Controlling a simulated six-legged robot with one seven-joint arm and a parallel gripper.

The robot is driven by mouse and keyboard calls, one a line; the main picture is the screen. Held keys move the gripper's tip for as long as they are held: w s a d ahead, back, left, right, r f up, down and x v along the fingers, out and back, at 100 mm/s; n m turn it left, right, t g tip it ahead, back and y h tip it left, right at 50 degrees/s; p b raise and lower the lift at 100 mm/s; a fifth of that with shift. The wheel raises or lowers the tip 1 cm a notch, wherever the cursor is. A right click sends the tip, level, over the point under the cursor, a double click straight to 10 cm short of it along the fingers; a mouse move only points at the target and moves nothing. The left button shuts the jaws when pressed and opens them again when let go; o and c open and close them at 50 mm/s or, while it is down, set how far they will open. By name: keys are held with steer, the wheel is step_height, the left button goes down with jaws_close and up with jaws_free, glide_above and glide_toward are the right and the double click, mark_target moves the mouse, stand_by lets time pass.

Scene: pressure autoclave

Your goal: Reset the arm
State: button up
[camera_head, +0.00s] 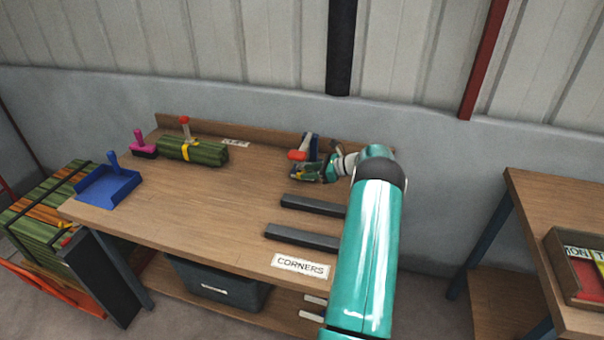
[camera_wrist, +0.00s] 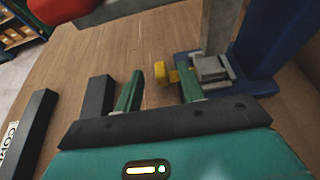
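My teal arm (camera_head: 368,250) reaches over the right part of the wooden workbench (camera_head: 225,185). My gripper (camera_head: 316,174) is low over the back right of the bench, beside a blue clamp-like device with a red handle (camera_head: 297,155). In the wrist view my gripper (camera_wrist: 158,80) has its two green fingers apart, with nothing visibly held between them. The blue device (camera_wrist: 265,45) stands just ahead and to the right, with a grey metal block and a yellow knob (camera_wrist: 160,73). The knob shows between the fingertips; whether the right finger touches the device I cannot tell.
Two dark bars (camera_head: 300,238) lie on the bench near a "CORNERS" label (camera_head: 300,266). Another table (camera_head: 545,200) stands right, past a floor gap.

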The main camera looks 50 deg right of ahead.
steer(key=v, duration=1)
steer(key=shift+w, duration=0.1)
